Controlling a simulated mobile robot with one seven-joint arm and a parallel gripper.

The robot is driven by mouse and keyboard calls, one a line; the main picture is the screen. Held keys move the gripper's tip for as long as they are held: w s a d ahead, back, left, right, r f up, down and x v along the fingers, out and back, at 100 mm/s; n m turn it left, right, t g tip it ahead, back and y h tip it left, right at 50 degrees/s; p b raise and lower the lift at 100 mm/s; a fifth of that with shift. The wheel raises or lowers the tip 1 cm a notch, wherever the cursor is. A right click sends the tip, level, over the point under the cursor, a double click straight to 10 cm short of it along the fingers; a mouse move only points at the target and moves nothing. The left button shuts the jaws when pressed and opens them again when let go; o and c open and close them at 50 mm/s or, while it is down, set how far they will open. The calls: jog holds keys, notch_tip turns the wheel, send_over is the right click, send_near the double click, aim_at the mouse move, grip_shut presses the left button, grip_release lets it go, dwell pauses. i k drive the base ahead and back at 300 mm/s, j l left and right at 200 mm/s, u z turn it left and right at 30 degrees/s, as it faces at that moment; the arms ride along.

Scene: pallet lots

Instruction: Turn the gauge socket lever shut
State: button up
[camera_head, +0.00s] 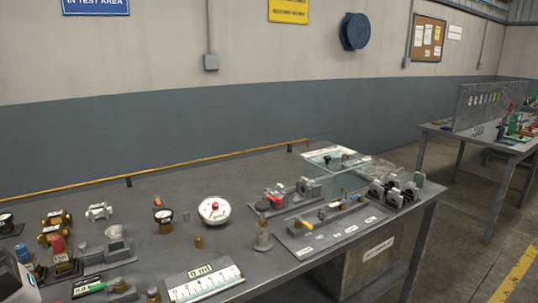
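A metal bench (120,190) carries test fittings. A white round gauge (214,210) with a red mark on its dial lies face up near the middle. To its right is a grey fixture (305,190) with a red handle (274,198). In front of that is a labelled grey plate (340,238) with a small yellow lever-like part (305,223). I cannot tell which part is the gauge socket lever or whether it is open or shut. My gripper is not in view.
Brass fittings (55,218) and small dark gauges crowd the left. A white scale plate (203,284) lies at the front edge. A clear box (335,160) and dark clamps (395,188) stand at the right end. The bench's back strip is mostly clear. A second bench (490,140) stands far right.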

aim_at(156, 197)
jog(key=j+u, duration=0.15)
jog(key=u, duration=0.2)
jog(key=i+j+u, duration=0.15)
jog(key=u, duration=0.2)
jog(key=i+l+u, duration=0.1)
jog(key=l, duration=0.45)
jog(key=l+u, duration=0.15)
jog(key=l, duration=0.35)
jog(key=i, duration=0.05)
